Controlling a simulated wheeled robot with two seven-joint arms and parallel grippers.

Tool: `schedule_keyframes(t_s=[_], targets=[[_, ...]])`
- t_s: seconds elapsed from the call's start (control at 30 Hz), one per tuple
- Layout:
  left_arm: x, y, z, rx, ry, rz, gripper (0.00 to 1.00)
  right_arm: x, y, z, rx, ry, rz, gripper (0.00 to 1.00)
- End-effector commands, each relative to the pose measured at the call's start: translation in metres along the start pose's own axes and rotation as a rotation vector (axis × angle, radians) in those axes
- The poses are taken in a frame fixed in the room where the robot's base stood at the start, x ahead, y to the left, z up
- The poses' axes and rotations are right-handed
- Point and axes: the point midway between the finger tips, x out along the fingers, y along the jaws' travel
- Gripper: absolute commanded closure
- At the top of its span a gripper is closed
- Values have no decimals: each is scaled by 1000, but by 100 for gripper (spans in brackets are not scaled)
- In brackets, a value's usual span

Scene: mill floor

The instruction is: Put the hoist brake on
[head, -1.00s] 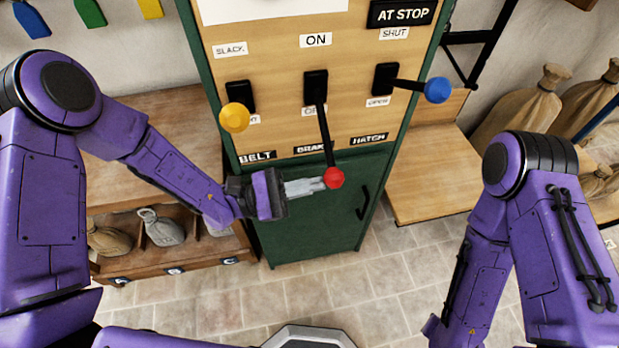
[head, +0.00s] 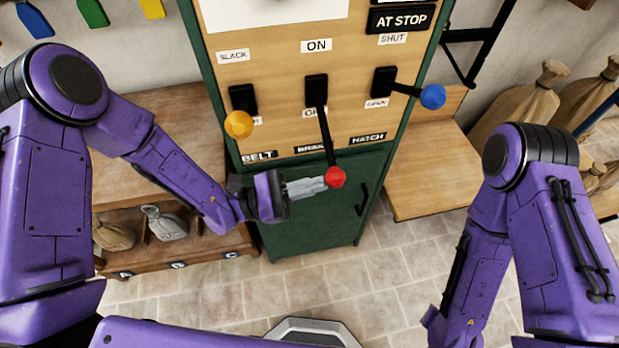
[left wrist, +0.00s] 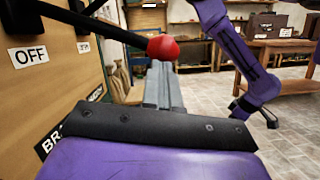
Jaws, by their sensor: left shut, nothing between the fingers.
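The brake lever, with a black rod and a red ball knob (head: 335,177), is the middle one on the wooden panel (head: 285,60). Its rod hangs down from the slot, with the ON label (head: 316,46) above it. The red knob (left wrist: 163,48) and the OFF label (left wrist: 29,53) also show in the left wrist view. My left gripper (head: 322,183) is shut and empty, its fingertips right at the red knob; whether they touch cannot be told. My right arm (head: 540,200) is at the right; its gripper is out of view.
A yellow-knobbed belt lever (head: 239,124) is left of the brake lever, and a blue-knobbed hatch lever (head: 432,96) is right. A green cabinet (head: 320,215) lies below the panel. A bench (head: 430,180) and sacks (head: 525,100) stand right.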

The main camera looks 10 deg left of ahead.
Motion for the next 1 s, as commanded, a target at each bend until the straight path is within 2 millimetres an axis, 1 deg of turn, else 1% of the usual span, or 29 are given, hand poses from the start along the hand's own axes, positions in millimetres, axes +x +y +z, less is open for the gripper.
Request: schedule_keyframes(t_s=[0.03,0.3,0.5,0.73,1.0], targets=[[4,0,11,-25,-2,6,100,-11,1,-4,0,0,0,57],[17,-7,51,-232,-2,73,100,-53,5,-22,0,0,0,57],[26,-7,77,-388,-3,126,100,-79,7,-33,0,0,0,57],[33,-4,99,-388,-3,126,100,-98,9,-40,0,0,0,57],[37,0,112,-387,-3,124,100,-108,10,-45,0,0,0,57]])
